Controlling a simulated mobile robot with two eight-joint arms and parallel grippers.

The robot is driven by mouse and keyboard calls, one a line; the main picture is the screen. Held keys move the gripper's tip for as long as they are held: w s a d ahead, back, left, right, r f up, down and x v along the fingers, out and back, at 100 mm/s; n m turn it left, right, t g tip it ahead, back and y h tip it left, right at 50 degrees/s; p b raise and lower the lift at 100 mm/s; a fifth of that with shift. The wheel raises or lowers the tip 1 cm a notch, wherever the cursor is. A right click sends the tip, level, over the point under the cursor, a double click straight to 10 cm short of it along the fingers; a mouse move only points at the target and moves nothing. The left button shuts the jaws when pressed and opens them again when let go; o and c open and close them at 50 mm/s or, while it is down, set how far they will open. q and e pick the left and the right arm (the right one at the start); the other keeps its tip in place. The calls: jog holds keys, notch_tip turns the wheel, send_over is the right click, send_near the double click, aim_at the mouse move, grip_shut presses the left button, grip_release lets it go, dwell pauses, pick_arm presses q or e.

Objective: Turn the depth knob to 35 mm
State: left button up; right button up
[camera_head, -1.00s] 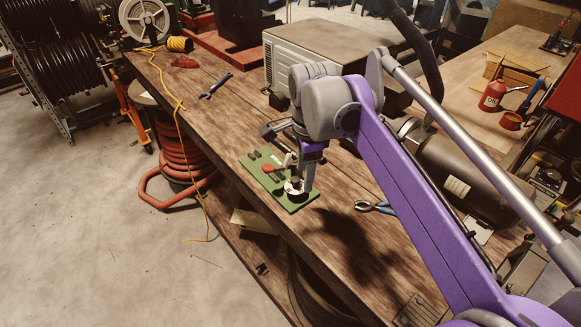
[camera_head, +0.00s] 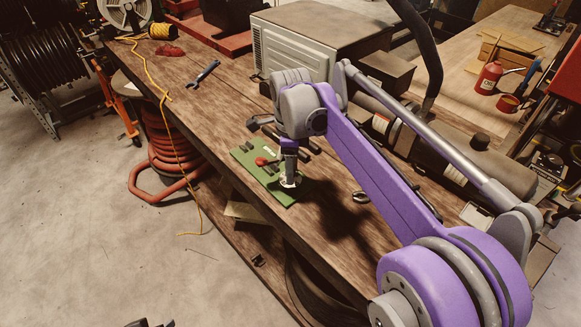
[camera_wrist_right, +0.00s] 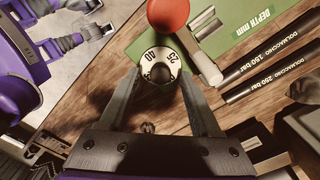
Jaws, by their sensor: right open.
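The depth knob (camera_wrist_right: 160,66) is a round white dial with black numbers, on a green plate (camera_wrist_right: 238,42) marked "DEPTH mm". I can read 25 at its upper right and 40 at its left; the numbers between and any pointer are unclear. The plate (camera_head: 248,160) lies near the bench's front edge in the head view. My right gripper (camera_head: 289,178) points down over the knob, largely hiding it there. In the right wrist view its open fingers (camera_wrist_right: 157,82) lie either side of the dial; contact is unclear. A dark fragment at the head view's bottom edge may be my left gripper.
A red ball (camera_wrist_right: 168,14) on a lever stands close beside the knob. Black bars (camera_wrist_right: 270,62) marked "DOLMACCHIO" lie next to the plate. A blue wrench (camera_head: 205,73) and a grey box (camera_head: 305,45) are farther back. Bare wood lies in front of the wrench.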

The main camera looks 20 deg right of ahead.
jog(key=shift+f, duration=0.25)
grip_shut()
